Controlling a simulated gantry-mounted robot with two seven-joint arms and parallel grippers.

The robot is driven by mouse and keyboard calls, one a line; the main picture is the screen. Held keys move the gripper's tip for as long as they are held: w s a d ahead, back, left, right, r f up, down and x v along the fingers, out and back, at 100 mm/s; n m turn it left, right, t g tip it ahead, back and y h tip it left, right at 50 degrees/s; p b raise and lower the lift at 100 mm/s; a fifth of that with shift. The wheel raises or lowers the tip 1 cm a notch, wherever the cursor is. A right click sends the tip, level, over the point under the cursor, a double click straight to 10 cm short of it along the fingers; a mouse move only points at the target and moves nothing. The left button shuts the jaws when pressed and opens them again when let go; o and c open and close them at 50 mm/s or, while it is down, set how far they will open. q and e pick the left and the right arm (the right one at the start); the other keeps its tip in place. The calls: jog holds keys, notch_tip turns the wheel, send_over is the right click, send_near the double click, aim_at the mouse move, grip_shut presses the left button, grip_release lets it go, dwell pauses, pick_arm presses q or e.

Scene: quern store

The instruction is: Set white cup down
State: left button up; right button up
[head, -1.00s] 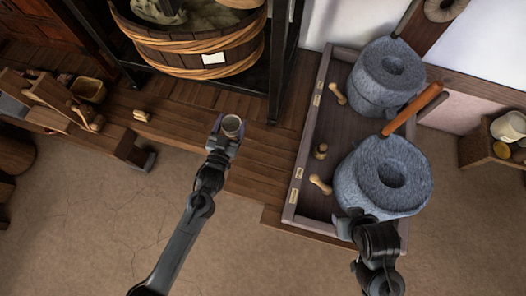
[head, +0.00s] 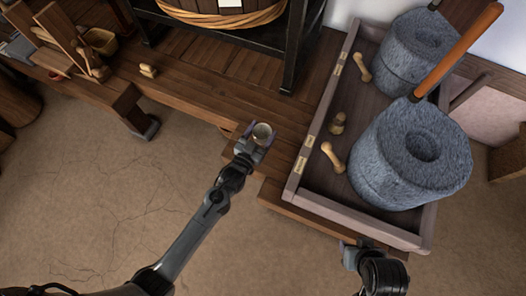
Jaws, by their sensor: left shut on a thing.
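A wooden tray (head: 318,118) holds two grey stone querns (head: 412,150), one with an orange-brown handle (head: 459,49), and small wooden pieces (head: 333,157). A dark post (head: 295,45) and tub (head: 222,8) stand behind. The platform left of the tray is mostly clear.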

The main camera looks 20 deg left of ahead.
pick_arm(q)
notch_tip(320, 180, down, 5)
jog(key=b, duration=0.2)
jog(key=shift+w+f+b, duration=0.1)
jog(key=shift+w+b, duration=0.05)
jog(key=shift+b, duration=0.25)
notch_tip(320, 180, down, 4)
jog(key=shift+r+b, duration=0.1)
jog(key=shift+b, duration=1.15)
jog(key=shift+f, duration=0.2)
jog(key=o, duration=1.1)
